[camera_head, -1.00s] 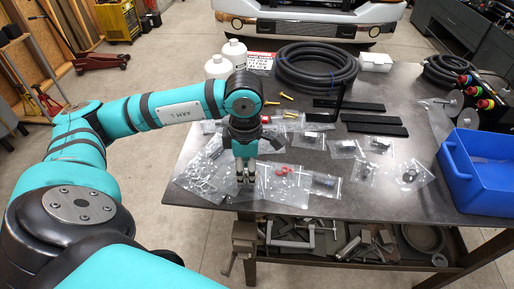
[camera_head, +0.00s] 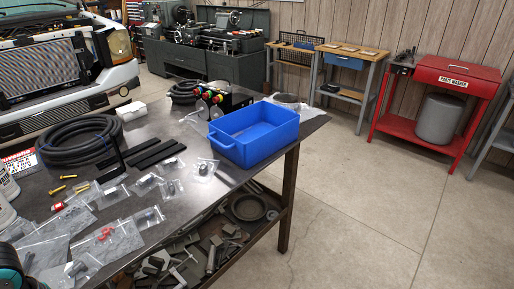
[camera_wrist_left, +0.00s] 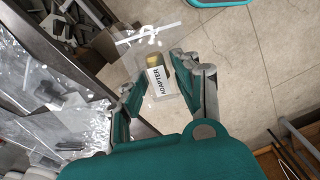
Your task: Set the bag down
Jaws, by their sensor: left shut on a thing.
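In the left wrist view, a clear plastic bag (camera_wrist_left: 148,42) hangs at my left gripper (camera_wrist_left: 157,78). It has a white label reading ADAPTER and a yellowish part inside. The gripper is shut on this bag, and bare floor shows behind it, beside the table edge. In the head view only a bit of my left arm and gripper shows at the lower left corner, and the held bag cannot be made out there. The work table (camera_head: 165,125) bears several clear bags of small parts, such as one with red pieces (camera_head: 105,233). My right gripper is not in view.
A blue bin (camera_head: 262,147) stands empty at the table's right end. Black hose coils (camera_head: 80,143), black bars (camera_head: 155,153) and a control box (camera_head: 222,98) lie towards the back. A lower shelf (camera_head: 240,205) holds metal parts.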

